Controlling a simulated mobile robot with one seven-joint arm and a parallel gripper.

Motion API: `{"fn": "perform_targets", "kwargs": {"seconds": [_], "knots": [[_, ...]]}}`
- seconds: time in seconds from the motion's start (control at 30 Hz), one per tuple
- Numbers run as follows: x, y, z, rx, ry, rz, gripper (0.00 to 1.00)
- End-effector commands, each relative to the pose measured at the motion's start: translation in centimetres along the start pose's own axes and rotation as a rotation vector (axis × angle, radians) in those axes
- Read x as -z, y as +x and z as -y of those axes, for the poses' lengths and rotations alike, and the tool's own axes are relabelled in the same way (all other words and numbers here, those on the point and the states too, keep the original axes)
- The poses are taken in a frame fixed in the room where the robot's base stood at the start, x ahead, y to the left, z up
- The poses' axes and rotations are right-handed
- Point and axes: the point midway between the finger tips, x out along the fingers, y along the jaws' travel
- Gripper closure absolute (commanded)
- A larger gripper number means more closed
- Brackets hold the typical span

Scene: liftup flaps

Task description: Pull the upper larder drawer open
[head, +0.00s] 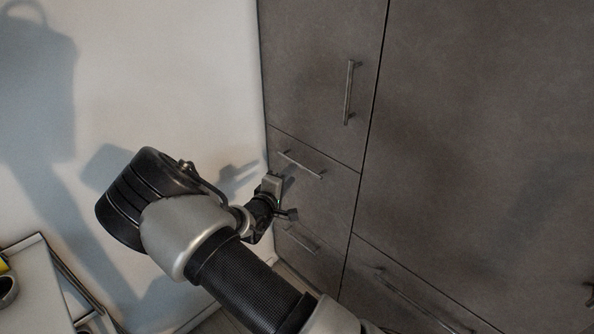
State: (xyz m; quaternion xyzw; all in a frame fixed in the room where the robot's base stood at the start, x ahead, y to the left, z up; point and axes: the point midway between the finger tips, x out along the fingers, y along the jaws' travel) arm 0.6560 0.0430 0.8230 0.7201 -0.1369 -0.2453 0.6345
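The larder is a tall dark grey cabinet front against the white wall. Its upper drawer (325,190) sits below a tall door and looks flush with the front. The drawer's horizontal bar handle (301,165) is near its top edge. My gripper (285,196) is in front of the left part of this drawer, a little below and left of the handle. It looks apart from the handle. Its fingers are small and partly hidden by the wrist, so I cannot tell their opening. My arm covers part of the area below.
A lower drawer handle (301,239) shows below my gripper. The tall door above has a vertical handle (349,93). A wide drawer with a long handle (418,302) is at lower right. The white wall (180,70) is close on the left; a grey-white cart (38,290) stands lower left.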

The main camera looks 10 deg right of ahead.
Motion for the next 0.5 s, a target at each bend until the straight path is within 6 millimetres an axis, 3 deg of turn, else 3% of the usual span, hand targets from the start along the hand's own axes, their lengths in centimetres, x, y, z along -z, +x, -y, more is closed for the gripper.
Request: {"fn": "perform_targets", "kwargs": {"seconds": [0.2, 0.5], "knots": [[-0.1, 4.2, 0.1, 0.0, 0.002, 0.001, 0.72], [0.0, 6.3, 0.0, 0.001, 0.0, -0.001, 0.72]]}}
